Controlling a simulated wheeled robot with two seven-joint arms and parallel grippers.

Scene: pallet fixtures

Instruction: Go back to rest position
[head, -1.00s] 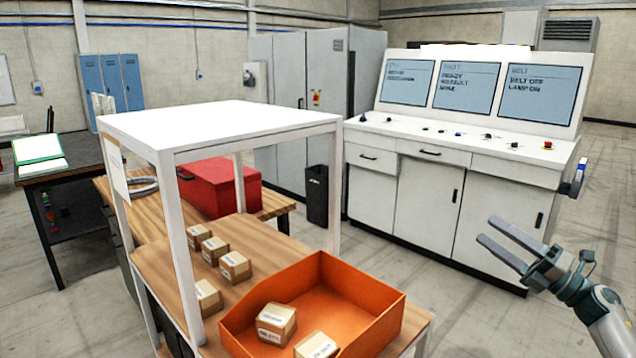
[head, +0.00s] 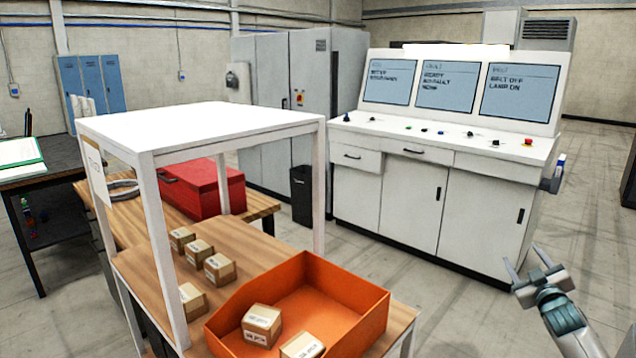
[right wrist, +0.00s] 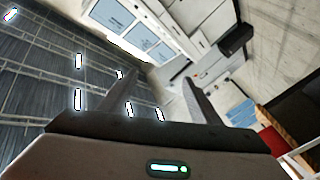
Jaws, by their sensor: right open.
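My right gripper (head: 528,268) is open and empty at the lower right of the head view. It is in the air over the grey floor, in front of the white control console (head: 440,200) and apart from it. In the right wrist view its two fingers (right wrist: 208,105) stand wide apart with nothing between them. My left gripper is not in view.
An orange bin (head: 350,322) with small cartons (head: 262,325) stands on a wooden table (head: 150,265) under a white frame (head: 200,125). More cartons lie beside it. A red toolbox (head: 205,190) and a black waste bin (head: 301,195) are behind. Floor right of the table is clear.

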